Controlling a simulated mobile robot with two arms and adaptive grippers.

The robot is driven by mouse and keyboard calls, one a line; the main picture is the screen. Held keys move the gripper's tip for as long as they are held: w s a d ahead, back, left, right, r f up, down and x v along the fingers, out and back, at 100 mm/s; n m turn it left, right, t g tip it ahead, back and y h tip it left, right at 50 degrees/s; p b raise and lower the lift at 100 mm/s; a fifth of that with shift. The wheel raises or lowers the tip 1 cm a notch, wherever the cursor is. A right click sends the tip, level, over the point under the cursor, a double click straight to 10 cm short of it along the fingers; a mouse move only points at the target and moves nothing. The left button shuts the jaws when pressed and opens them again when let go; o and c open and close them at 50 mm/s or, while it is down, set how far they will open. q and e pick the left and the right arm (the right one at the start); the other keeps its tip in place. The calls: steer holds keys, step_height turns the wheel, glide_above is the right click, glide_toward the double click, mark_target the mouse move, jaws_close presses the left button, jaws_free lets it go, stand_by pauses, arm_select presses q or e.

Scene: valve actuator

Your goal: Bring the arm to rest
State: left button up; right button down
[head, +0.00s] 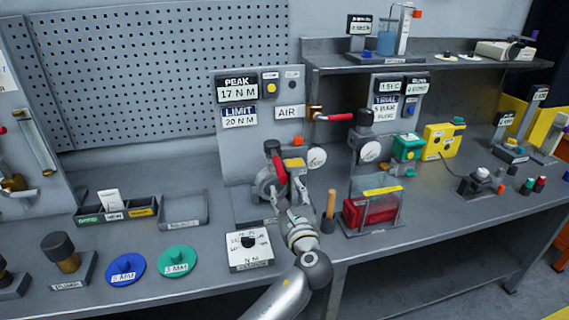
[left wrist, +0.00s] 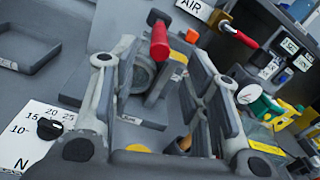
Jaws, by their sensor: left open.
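My left gripper (head: 288,196) is on an arm that comes up from the bottom of the head view. It is open, with its fingers in front of the grey valve (head: 266,183) with a red lever (head: 279,168) on the bench. In the left wrist view the two fingers of the left gripper (left wrist: 163,75) stand apart. The round valve body (left wrist: 142,75) and the red lever (left wrist: 159,42) show beyond and between them. Nothing is seen held. Whether a finger touches the valve I cannot tell. My right gripper is not in view.
A white torque dial (head: 249,250) lies left of my wrist, a wooden-handled tool (head: 330,208) right of it. A red box (head: 368,210) in a clear guard stands further right. Blue (head: 125,270) and green (head: 178,261) discs lie left. An empty tray (head: 183,222) sits behind them.

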arm_select(q)
steer(key=s+a+f+n+g, duration=0.9)
steer(key=s+a+f+n, duration=0.65)
steer(key=f, duration=0.35)
steer(key=s+a+f+n+g+h, duration=0.1)
steer(key=s+a+n+g+h, duration=0.2)
steer(key=s+n, duration=0.7)
steer(key=s+a+f+n+g, duration=0.1)
steer(key=s+a+n+g, duration=0.3)
steer(key=s, duration=1.1)
step_height(320, 180, down, 27)
steer(key=s+a+b, duration=0.1)
steer(key=s+b, duration=0.1)
steer(key=s+a+f+b, duration=0.1)
steer(key=s+a+f, duration=0.2)
steer(key=s+f, duration=1.3)
step_height(320, 180, down, 2)
steer(key=shift+s+f+m+g, duration=0.25)
steer(key=shift+s+m+g, duration=0.15)
steer(key=shift+m, duration=0.05)
